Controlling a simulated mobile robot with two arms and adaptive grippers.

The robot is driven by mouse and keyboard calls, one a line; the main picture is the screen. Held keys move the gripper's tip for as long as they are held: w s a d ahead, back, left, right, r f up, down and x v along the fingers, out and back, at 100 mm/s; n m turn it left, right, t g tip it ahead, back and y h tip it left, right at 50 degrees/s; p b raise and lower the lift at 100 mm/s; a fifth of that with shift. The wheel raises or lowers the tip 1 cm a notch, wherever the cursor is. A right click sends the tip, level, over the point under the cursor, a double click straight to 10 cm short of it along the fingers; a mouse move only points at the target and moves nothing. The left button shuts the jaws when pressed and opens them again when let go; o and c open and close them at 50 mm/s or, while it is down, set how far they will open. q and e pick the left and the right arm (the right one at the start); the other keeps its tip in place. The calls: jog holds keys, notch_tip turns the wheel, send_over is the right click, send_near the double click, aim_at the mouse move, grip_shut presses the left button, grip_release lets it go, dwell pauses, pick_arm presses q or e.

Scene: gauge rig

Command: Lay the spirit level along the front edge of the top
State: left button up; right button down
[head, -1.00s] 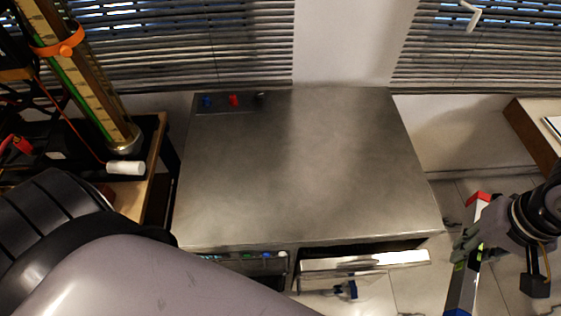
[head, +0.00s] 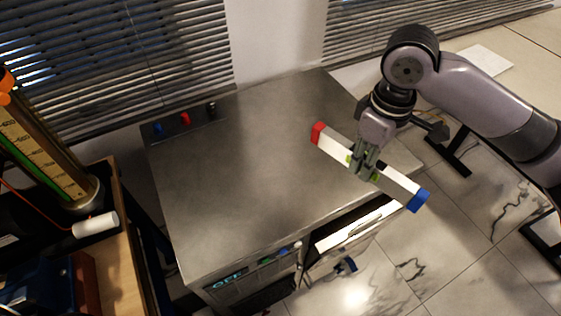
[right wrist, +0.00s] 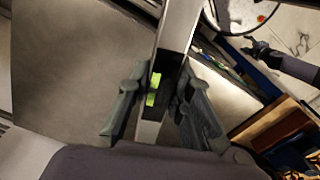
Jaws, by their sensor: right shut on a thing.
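The spirit level (head: 397,184) is a pale bar with a red end and a blue end. My right gripper (head: 362,170) is shut on its middle and holds it at the right front part of the grey metal top (head: 240,165). The red end is over the top and the blue end sticks out past the front edge, so the bar lies across that edge. It appears to be above the surface. In the right wrist view, the level (right wrist: 178,30) passes between the fingers (right wrist: 160,102), with a green vial showing. My left gripper is not seen.
Blue, red and dark knobs (head: 185,119) sit at the top's back left corner. An open drawer front (head: 357,226) juts out below the front edge. Most of the top is bare.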

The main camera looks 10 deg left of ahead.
aim_at(306, 192)
jog(key=w+a+r+n+b, duration=0.3)
jog(key=w+a+n+b, duration=0.2)
jog(key=a+n, duration=0.7)
jog(key=f, duration=0.6)
jog(key=d+f+n+p, duration=0.1)
jog(key=f, duration=0.6)
jog(key=f+n, duration=0.1)
jog(key=f, duration=0.6)
jog(key=shift+d+f, duration=0.1)
jog(key=shift+d, duration=0.25)
jog(key=shift+f, duration=0.1)
jog(key=c, duration=1.4)
grip_release()
jog(key=shift+c, duration=0.2)
notch_tip(306, 192, up, 12)
jog(key=shift+b, duration=0.4)
